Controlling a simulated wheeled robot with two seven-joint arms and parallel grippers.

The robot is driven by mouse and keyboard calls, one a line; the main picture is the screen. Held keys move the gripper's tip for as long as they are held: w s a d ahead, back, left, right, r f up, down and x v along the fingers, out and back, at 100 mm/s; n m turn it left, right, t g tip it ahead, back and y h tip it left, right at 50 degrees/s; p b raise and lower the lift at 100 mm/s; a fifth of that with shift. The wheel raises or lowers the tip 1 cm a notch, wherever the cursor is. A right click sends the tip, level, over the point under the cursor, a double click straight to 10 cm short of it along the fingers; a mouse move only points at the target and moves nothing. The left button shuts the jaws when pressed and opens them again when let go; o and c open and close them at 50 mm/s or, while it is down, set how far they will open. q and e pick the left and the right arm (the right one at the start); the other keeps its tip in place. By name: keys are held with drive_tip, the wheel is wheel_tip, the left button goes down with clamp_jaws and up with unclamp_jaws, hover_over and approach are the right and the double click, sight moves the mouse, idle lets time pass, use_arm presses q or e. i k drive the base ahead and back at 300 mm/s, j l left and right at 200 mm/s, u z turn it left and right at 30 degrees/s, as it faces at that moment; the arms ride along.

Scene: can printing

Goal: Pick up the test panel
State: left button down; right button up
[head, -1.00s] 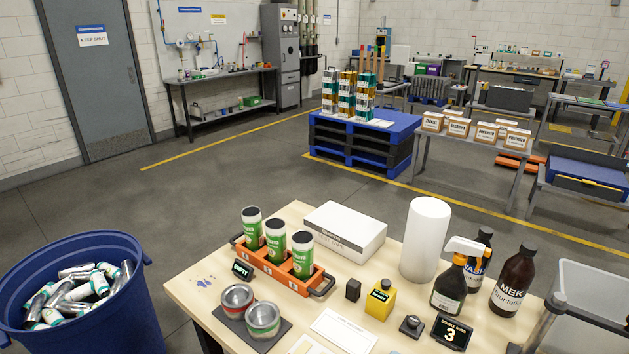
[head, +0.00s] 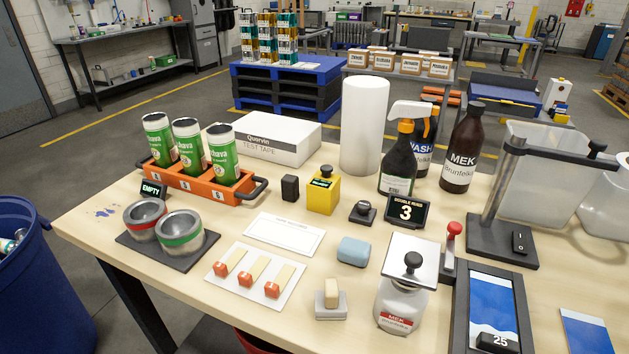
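Two flat blue-and-white panels show at the lower right of the head view. One panel (head: 492,295) lies in a dark frame, with a small dark block marked 25 (head: 497,342) on its near end. The other panel (head: 588,330) lies to its right on the light wooden table and is cut off by the bottom edge. I cannot tell from a label which one is the test panel. Neither of my grippers shows in the view.
A dark post with an arm (head: 497,200) stands behind the panels, beside clear tubs (head: 545,170). Left of the frame are a red-knobbed lever (head: 452,240), an MEK dispenser (head: 403,295) and a blue sponge (head: 353,251). Bottles (head: 462,150) stand behind. An orange can carrier (head: 195,183) is left.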

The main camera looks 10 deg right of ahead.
sight(493, 329)
drive_tip(key=z, duration=0.4)
drive_tip(key=l+z, duration=0.15)
drive_tip(key=z, duration=0.3)
drive_tip(key=i+z, duration=0.1)
drive_tip(key=z, duration=0.3)
